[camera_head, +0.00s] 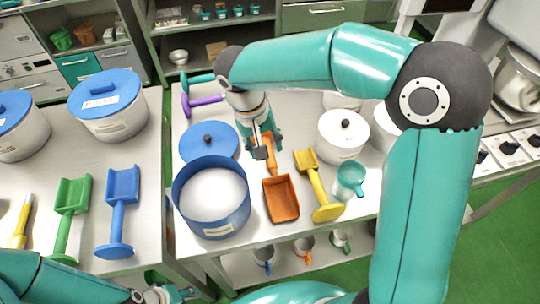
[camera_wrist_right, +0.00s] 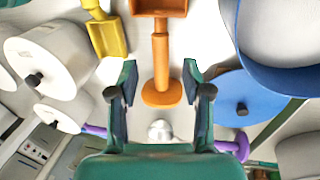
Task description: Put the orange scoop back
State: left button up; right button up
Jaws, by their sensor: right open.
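The orange scoop (camera_head: 281,199) lies on the middle table, its square pan towards the front and its handle pointing back under my right gripper. My right gripper (camera_head: 262,146) is open and points down over the handle. In the right wrist view the scoop's handle (camera_wrist_right: 161,58) runs between the two spread fingertips (camera_wrist_right: 160,78), with a visible gap on each side. Whether the fingers are level with the handle or above it is unclear. My left gripper (camera_head: 165,294) is at the bottom left edge, small and partly cut off; its jaw opening is unclear.
A blue tub (camera_head: 193,217) of white powder stands left of the scoop, with a blue lid (camera_head: 209,143) behind it. Purple (camera_head: 205,100) and teal scoops lie behind.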

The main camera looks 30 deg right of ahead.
jog(key=v, duration=0.3)
jog(key=shift+r, duration=0.3)
